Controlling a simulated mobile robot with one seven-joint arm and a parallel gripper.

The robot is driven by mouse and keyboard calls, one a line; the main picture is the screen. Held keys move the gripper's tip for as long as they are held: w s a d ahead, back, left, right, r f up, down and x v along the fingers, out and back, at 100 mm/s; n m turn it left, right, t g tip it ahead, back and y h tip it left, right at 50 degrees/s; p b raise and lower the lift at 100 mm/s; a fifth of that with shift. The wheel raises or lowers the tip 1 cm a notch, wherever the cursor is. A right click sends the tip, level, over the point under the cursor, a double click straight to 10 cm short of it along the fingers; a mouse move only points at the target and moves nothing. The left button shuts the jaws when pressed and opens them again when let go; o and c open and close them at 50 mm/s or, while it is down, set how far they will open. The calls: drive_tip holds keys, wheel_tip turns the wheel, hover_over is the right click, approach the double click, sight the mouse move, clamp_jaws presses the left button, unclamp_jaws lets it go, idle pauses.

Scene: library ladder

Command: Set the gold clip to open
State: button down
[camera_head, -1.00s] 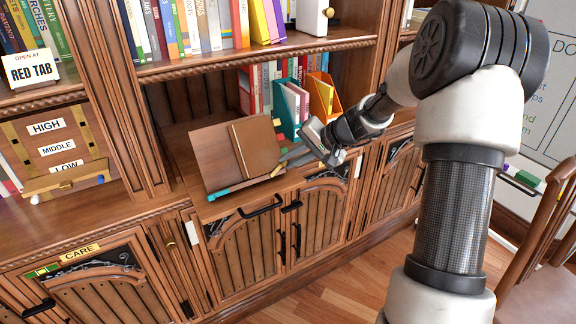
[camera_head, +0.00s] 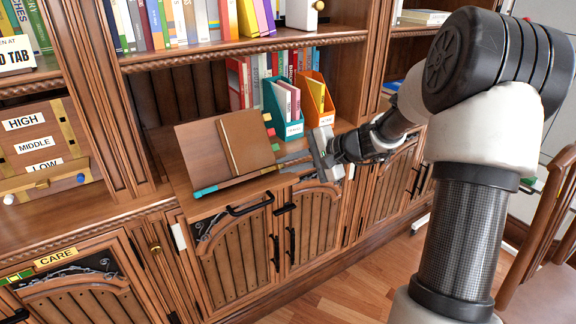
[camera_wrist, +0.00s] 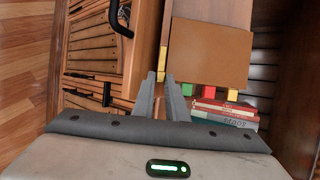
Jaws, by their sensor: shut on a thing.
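A brown reading stand (camera_head: 190,150) with a closed brown book (camera_head: 246,143) on it stands on the cabinet ledge. The gold clip (camera_wrist: 162,77) shows as a small gold piece at the stand's lower edge in the wrist view, between my fingertips. My gripper (camera_wrist: 160,78) is shut on it, with its two grey fingers close together. In the head view my gripper (camera_head: 283,163) reaches in from the right to the stand's lower right corner. The clip is too small and covered there to tell its position.
Green, red and yellow tabs (camera_wrist: 208,92) stick out beside the book. Teal (camera_head: 283,110) and orange (camera_head: 318,100) file holders stand behind my gripper. A black handle (camera_head: 250,205) juts out below the stand. A board marked HIGH, MIDDLE, LOW (camera_head: 70,125) is at left.

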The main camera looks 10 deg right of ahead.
drive_tip(key=c, duration=1.8)
unclamp_jaws()
drive_tip(key=shift+o, duration=0.2)
